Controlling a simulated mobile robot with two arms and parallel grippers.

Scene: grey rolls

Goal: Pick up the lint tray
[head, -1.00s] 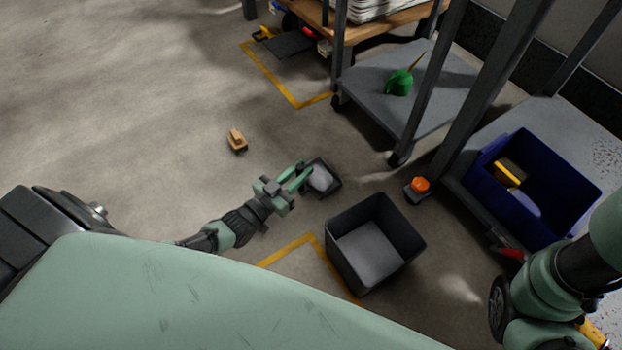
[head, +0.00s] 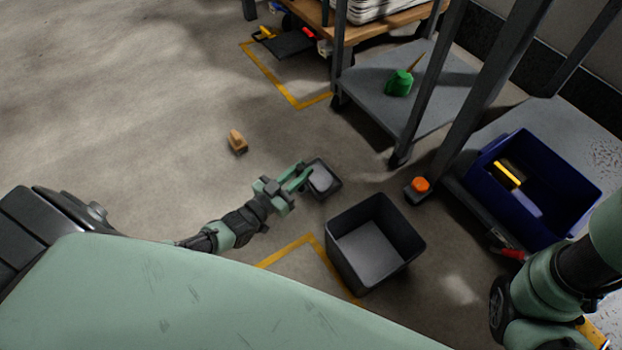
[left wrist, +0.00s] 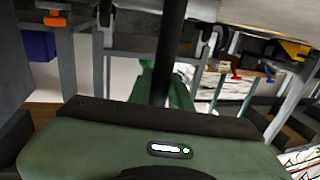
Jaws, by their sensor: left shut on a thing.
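The lint tray (head: 333,188) is a small, dark, shallow tray with a pale grey patch inside. It shows in the head view at or just above the floor, behind the black open bin; I cannot tell whether it touches the floor. My left gripper (head: 302,180) reaches it from the left and is shut on its near left edge. In the left wrist view the gripper body fills the lower part, and I cannot make out the tray there. My right arm shows at the right edge of the head view, but its gripper is out of view.
A black open bin (head: 337,262) stands close in front of the tray. A wooden block (head: 237,143) lies on open floor to the left. A small orange-topped object (head: 420,185), a blue crate (head: 545,229) and a grey cart shelf (head: 445,85) stand to the right.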

